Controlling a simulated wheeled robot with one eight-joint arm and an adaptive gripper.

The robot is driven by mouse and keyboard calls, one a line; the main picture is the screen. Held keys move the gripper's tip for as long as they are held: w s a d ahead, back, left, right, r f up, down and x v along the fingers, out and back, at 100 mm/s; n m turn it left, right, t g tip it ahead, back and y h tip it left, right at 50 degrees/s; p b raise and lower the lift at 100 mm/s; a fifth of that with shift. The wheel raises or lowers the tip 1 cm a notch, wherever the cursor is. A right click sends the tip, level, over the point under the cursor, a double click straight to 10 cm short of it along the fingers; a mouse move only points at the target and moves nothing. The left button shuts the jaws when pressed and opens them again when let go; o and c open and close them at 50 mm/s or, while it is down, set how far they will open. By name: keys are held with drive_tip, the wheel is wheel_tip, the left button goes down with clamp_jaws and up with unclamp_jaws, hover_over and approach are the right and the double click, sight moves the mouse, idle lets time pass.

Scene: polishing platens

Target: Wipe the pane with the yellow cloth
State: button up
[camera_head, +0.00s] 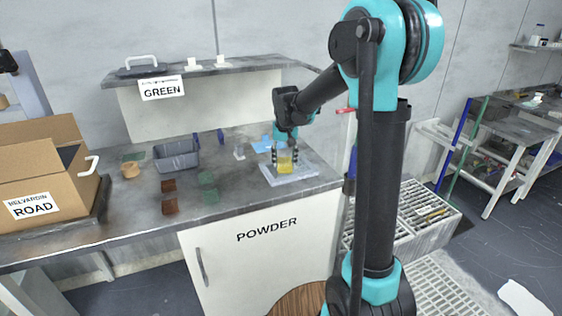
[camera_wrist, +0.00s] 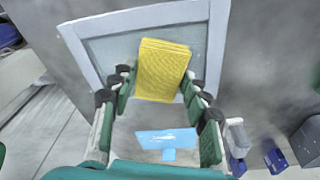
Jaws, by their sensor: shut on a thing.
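The yellow cloth (camera_head: 285,168) is between the fingers of my gripper (camera_head: 285,156), which is shut on it. In the wrist view the cloth (camera_wrist: 162,68) looks like a ribbed yellow pad, its lower end between the fingertips. The pane (camera_head: 313,171) lies flat on the worktop near its right end, with a pale frame around a grey-green surface. In the wrist view the pane (camera_wrist: 108,54) is beneath the cloth and extends to its left and right. My gripper points down over the pane. I cannot tell whether the cloth touches it.
A cardboard box (camera_head: 45,185) stands at the far left. A raised shelf (camera_head: 215,70) runs along the back.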

drive_tip(key=shift+w+d, duration=0.3)
drive_tip(key=shift+d, duration=0.7)
drive_tip(key=shift+w+d, duration=0.35)
drive_tip(key=shift+d, duration=0.6)
drive_tip(key=shift+w+d, duration=0.3)
drive_tip(key=shift+d, duration=0.7)
drive_tip(key=shift+o, duration=0.4)
drive_tip(key=shift+w+d, duration=0.1)
drive_tip(key=shift+d, duration=0.25)
drive_tip(key=o, duration=0.4)
drive_tip(key=shift+w+d, duration=0.15)
drive_tip(key=shift+d, duration=0.1)
drive_tip(key=shift+c, duration=0.2)
drive_tip(key=shift+r, duration=0.85)
drive_tip(key=shift+c, duration=0.9)
drive_tip(key=shift+d+r, duration=0.1)
drive_tip(key=shift+r, duration=0.75)
clamp_jaws()
drive_tip(key=shift+w+r, duration=0.1)
drive_tip(key=shift+r, duration=1.2)
drive_tip(key=shift+a, duration=0.2)
